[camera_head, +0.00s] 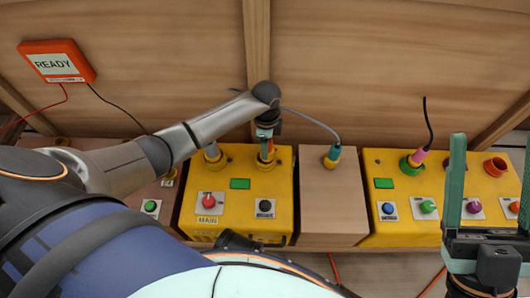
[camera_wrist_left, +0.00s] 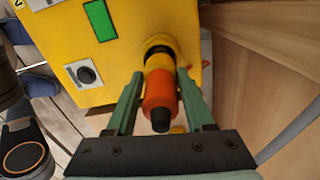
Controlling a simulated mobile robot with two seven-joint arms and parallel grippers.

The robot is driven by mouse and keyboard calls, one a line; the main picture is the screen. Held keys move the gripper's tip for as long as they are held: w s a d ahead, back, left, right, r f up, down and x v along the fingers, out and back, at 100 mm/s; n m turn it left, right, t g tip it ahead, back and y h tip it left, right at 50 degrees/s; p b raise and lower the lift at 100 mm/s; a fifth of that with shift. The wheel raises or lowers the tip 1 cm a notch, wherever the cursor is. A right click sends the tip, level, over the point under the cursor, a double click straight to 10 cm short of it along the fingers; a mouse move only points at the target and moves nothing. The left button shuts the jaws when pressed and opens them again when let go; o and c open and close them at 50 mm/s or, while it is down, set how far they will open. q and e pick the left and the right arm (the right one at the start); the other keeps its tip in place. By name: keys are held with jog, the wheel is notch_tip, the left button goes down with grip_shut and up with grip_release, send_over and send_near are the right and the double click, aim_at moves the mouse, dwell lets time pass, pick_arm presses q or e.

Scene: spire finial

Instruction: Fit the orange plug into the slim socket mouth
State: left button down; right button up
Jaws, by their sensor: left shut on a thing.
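The orange plug (camera_wrist_left: 160,92) is in my left gripper (camera_wrist_left: 160,74), seen in the left wrist view with one green finger on each side. Its black cable end faces the camera. Its far end, with a yellow band, lines up with a dark round socket mouth (camera_wrist_left: 158,51) on the yellow box (camera_wrist_left: 105,62). The contact is hidden, so I cannot tell how deep it sits. In the head view my left gripper (camera_head: 267,140) points down over the right-hand socket of the yellow MAIN box (camera_head: 232,188). My right gripper (camera_head: 491,150) is open and empty at the right.
A grey plug (camera_head: 213,153) stands in the box's other socket. A cardboard-coloured box (camera_head: 318,205) with a teal plug (camera_head: 333,153) stands right of it. A wooden wall rises behind.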

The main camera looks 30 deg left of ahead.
pick_arm(q)
notch_tip(320, 180, down, 4)
jog(key=shift+a+r+b, duration=0.15)
jog(key=shift+b, duration=0.5)
jog(key=shift+r, duration=0.1)
pick_arm(e)
jog(key=shift+w+a+f, duration=0.1)
jog(key=shift+a+f, duration=0.1)
jog(key=shift+f, duration=0.9)
pick_arm(q)
jog(key=c, duration=0.7)
grip_release()
jog(key=shift+f, duration=0.2)
jog(key=shift+c, duration=0.2)
jog(key=o, duration=0.5)
jog(key=shift+c, duration=0.2)
jog(key=shift+r, duration=0.1)
